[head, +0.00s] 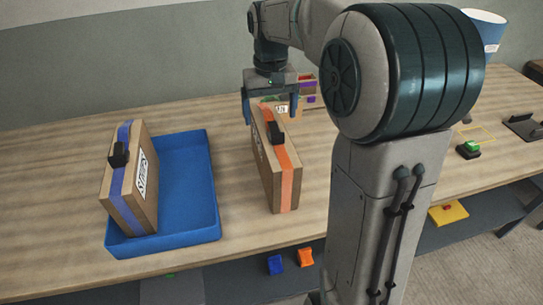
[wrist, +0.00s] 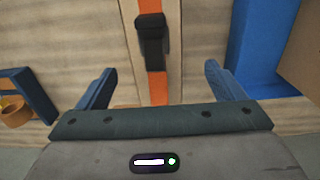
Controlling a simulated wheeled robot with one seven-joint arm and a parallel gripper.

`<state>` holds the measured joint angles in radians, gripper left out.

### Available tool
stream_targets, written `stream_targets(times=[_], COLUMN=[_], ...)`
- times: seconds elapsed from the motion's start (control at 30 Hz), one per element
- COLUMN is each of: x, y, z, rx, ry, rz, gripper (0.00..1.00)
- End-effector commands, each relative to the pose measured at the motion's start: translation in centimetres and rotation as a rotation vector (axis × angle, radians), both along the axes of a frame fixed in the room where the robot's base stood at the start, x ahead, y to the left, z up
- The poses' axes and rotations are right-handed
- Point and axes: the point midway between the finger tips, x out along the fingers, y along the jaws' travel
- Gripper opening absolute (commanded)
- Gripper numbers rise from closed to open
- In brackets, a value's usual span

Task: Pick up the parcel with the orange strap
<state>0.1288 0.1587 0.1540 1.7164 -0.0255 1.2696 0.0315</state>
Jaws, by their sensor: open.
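The parcel with the orange strap (head: 283,170) stands upright on its narrow side on the wooden table, right of the blue tray. A black handle or buckle (head: 275,132) sits on the strap at its top. My gripper (head: 270,108) is open and empty, above the far end of this parcel. In the wrist view the orange strap (wrist: 157,88) and the black handle (wrist: 152,32) lie ahead between the two fingers of my gripper (wrist: 150,85), with the handle beyond the fingertips. My arm hides part of the table to the right.
A similar parcel with a blue-purple strap (head: 130,180) stands tilted in the blue tray (head: 208,205). Small coloured boxes (head: 308,88) lie behind my gripper. A blue-and-white bucket (head: 484,30) and a green-topped block (head: 469,148) are at the right. Blue and orange pieces (head: 305,257) sit below the table's front edge.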

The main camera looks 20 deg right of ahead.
Motion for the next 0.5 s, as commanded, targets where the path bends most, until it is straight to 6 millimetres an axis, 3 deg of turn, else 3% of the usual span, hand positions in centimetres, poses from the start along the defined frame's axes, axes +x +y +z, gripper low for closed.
stream_targets(times=[0.27, 0.5], x=[-0.1, -0.1], y=[-0.2, -0.6], z=[-2.2, -5.7], rx=[0.000, 0.000], ry=[0.001, 0.002], rz=[0.000, 0.001], gripper=[0.89, 0.89])
